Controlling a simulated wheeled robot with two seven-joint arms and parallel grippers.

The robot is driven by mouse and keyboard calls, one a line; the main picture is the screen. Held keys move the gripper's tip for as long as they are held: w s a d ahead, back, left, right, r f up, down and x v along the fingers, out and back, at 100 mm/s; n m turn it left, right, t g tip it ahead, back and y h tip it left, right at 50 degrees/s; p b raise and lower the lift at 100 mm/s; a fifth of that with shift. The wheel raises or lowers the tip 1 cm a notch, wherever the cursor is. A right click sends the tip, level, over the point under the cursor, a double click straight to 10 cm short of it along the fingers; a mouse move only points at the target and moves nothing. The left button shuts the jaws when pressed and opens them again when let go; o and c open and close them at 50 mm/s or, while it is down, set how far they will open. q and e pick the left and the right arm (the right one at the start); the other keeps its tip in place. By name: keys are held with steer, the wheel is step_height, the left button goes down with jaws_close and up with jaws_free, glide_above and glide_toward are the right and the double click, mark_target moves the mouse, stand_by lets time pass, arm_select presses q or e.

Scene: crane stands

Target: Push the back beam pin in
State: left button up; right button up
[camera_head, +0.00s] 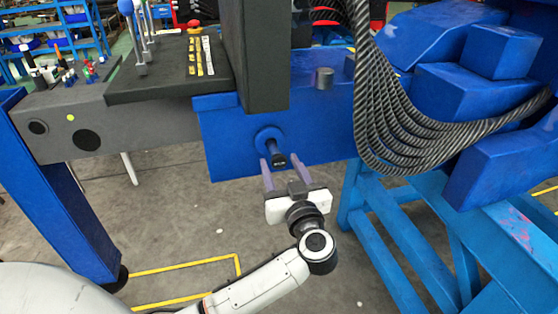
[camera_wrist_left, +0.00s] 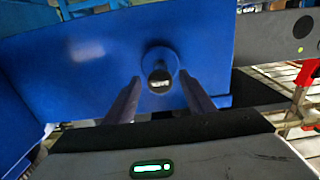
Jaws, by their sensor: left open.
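The back beam pin (camera_head: 279,159) sticks out of a round blue collar (camera_head: 268,140) on the side of the blue beam (camera_head: 321,128). Its dark end faces my left gripper. My left gripper (camera_head: 272,164) is open, with one finger on each side of the pin's end in the head view. In the left wrist view the pin (camera_wrist_left: 159,78) shows between and slightly beyond the two fingertips of the gripper (camera_wrist_left: 162,82). I cannot tell whether the fingers touch it. My right gripper is not in view.
A dark grey beam (camera_head: 150,128) with a black tray (camera_head: 160,85) of small parts lies left. A black post (camera_head: 256,50) rises above the pin. Striped ropes (camera_head: 400,125) hang at right above a blue stand (camera_head: 400,225). The floor below is mostly clear.

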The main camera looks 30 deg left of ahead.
mark_target(276, 154)
arm_select(q)
steer(key=shift+x, duration=0.95)
jaws_close()
steer(key=x, duration=0.4)
steer(key=shift+w+a+r, duration=0.15)
steer(key=shift+w+a, duration=0.05)
steer(key=shift+a, duration=0.1)
steer(key=shift+c, duration=1.1)
jaws_free()
steer(key=shift+o, duration=1.1)
steer(key=shift+w+a, duration=0.1)
